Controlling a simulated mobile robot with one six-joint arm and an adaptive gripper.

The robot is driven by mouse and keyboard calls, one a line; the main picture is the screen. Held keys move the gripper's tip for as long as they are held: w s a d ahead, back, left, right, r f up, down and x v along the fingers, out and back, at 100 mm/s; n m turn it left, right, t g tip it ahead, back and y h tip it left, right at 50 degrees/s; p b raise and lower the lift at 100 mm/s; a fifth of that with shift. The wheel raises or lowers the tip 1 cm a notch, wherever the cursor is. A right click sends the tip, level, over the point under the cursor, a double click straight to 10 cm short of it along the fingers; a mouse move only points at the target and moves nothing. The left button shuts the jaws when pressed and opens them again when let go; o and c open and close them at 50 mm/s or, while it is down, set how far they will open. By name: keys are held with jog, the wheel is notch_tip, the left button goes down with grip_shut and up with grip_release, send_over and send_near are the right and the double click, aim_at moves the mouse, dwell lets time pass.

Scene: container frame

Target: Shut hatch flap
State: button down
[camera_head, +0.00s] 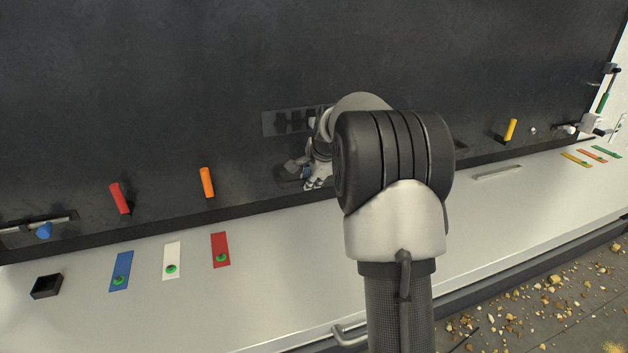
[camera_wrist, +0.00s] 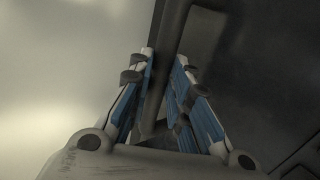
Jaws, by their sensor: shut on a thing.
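A grey rectangular plate with dark cut-out shapes (camera_head: 289,122) is set in the black wall in the head view, partly hidden by my arm. I cannot tell whether it is the hatch flap. My gripper (camera_head: 314,183) is low against the wall below this plate, with a small grey piece (camera_head: 295,164) beside it. In the wrist view, my gripper's blue-padded fingers (camera_wrist: 165,62) are shut on a dark grey bar (camera_wrist: 171,42) that runs up between them. Whether this bar belongs to the flap is not clear.
The white bench (camera_head: 250,300) runs along the wall. Red (camera_head: 119,198), orange (camera_head: 207,182) and yellow (camera_head: 510,130) handles stick out of the wall. Coloured plates with green knobs (camera_head: 171,268) and a small black box (camera_head: 46,286) lie on the bench.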

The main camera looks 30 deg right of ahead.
jog(key=shift+w+r, duration=0.4)
jog(key=shift+r, duration=0.05)
jog(key=c, duration=1.9)
grip_release()
jog(key=shift+o, duration=1.2)
jog(key=shift+w+d+f, duration=0.1)
jog(key=shift+w+f, duration=0.1)
jog(key=shift+w, duration=0.15)
jog(key=shift+o, duration=0.9)
jog(key=v, duration=1.2)
jog(key=shift+f, duration=0.2)
jog(key=shift+s, duration=0.15)
